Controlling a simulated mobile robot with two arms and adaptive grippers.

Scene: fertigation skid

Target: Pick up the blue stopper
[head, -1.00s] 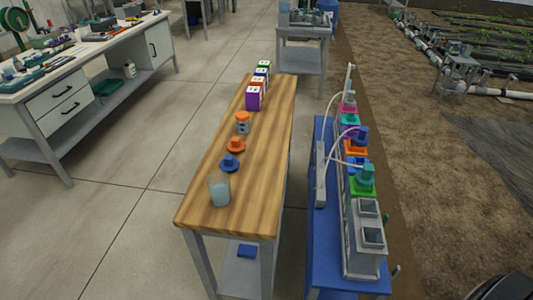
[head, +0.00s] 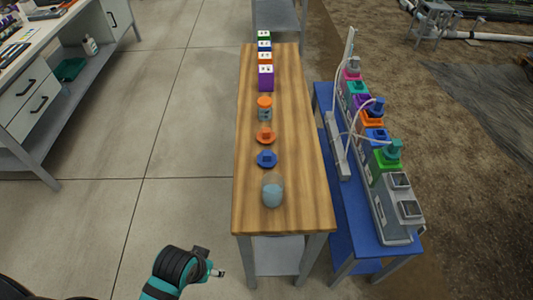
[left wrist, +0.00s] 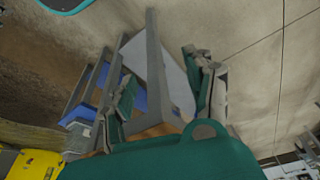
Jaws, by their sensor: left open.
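The blue stopper (head: 267,159) lies on the wooden bench (head: 297,200), between an orange stopper (head: 266,136) behind it and a clear cup with pale blue liquid (head: 273,191) in front. My left gripper (head: 217,271) is low at the bottom of the head view, off the bench's near left corner and well apart from the stopper. In the left wrist view, the jaws of my left gripper (left wrist: 165,85) are open with nothing held between them. The bench legs and floor show beyond; I cannot make out the stopper there. My right gripper is not in view.
An orange-capped jar (head: 265,109) and a row of coloured boxes (head: 266,79) stand farther back on the bench. A blue stand (head: 346,226) with coloured fittings and white tubes is close on the right. Open floor (head: 180,190) lies left of the bench.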

